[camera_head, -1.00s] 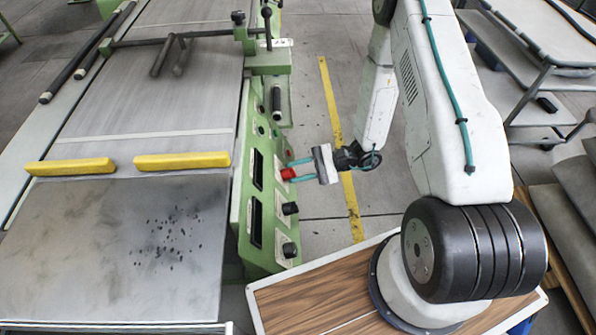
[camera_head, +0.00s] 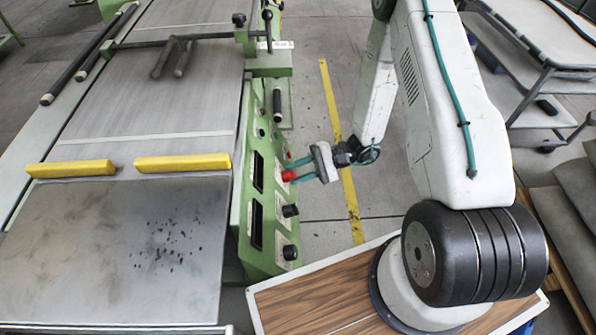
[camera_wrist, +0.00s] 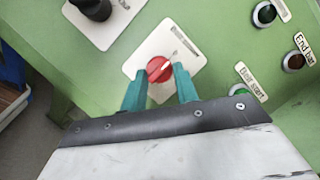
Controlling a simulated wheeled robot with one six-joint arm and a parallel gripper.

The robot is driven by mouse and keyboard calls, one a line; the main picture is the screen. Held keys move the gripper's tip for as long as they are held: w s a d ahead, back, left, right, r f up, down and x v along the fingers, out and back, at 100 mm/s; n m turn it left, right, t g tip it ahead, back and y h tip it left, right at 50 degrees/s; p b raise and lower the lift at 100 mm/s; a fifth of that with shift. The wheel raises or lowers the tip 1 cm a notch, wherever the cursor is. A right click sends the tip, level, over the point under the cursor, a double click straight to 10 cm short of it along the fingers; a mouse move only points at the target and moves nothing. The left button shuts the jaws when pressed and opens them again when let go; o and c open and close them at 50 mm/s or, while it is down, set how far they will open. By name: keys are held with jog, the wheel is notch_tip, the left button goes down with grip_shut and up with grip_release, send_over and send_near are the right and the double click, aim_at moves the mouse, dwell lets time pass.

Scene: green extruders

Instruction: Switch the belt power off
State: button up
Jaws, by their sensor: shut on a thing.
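The red rotary knob (camera_wrist: 160,69) sits on a white square plate (camera_wrist: 146,52) on the green panel. Its pale marker line points up and to the right in the wrist view. My gripper (camera_wrist: 161,80) has its two teal fingers at either side of the knob and is shut on it. In the head view the red knob (camera_head: 289,176) is on the side of the green machine (camera_head: 262,200), with my gripper (camera_head: 293,171) reaching it from the right.
A black knob (camera_wrist: 95,8) is at the upper left in the wrist view. Labelled buttons, including a green one (camera_wrist: 239,90) and a dark red one (camera_wrist: 293,61), are to the right. The conveyor belt (camera_head: 130,235) lies left of the panel.

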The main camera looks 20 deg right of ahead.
jog(key=o, duration=1)
jog(key=shift+s, duration=0.1)
jog(key=shift+c, duration=0.2)
jog(key=d, duration=0.7)
jog(key=shift+d+r, duration=0.4)
jog(key=shift+r, duration=0.05)
